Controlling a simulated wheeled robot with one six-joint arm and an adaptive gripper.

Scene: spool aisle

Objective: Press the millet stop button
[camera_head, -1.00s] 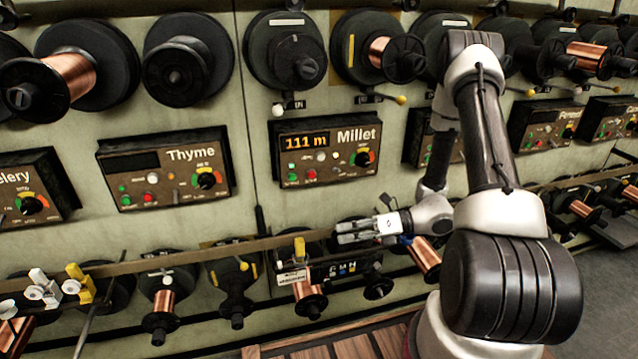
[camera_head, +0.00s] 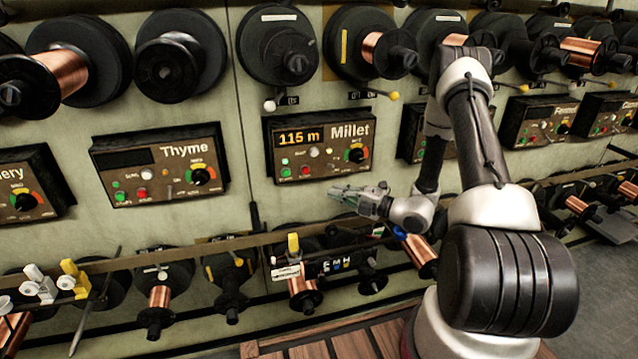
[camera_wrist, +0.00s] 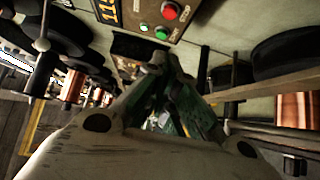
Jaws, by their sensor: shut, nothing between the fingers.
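The Millet panel (camera_head: 270,150) is a dark box on the wall with a lit orange display (camera_head: 299,138) reading 115 m. Its red button (camera_head: 305,171) is at the lower left, right of a green button (camera_head: 286,172). My gripper (camera_head: 333,190) is shut and empty, just below and in front of the panel's lower edge, apart from the red button in the picture. In the wrist view my fingers (camera_wrist: 163,68) point toward a panel with a red button (camera_wrist: 170,11) and a green button (camera_wrist: 161,33). The fingertips are dim there, so contact is unclear.
The Thyme panel (camera_head: 160,165) is left of Millet, its display dark. Large spools (camera_head: 277,45) line the wall above. A rail (camera_head: 180,257) with smaller spools (camera_head: 302,285) runs below my gripper. A yellow-tipped lever (camera_head: 394,95) sticks out above the panel.

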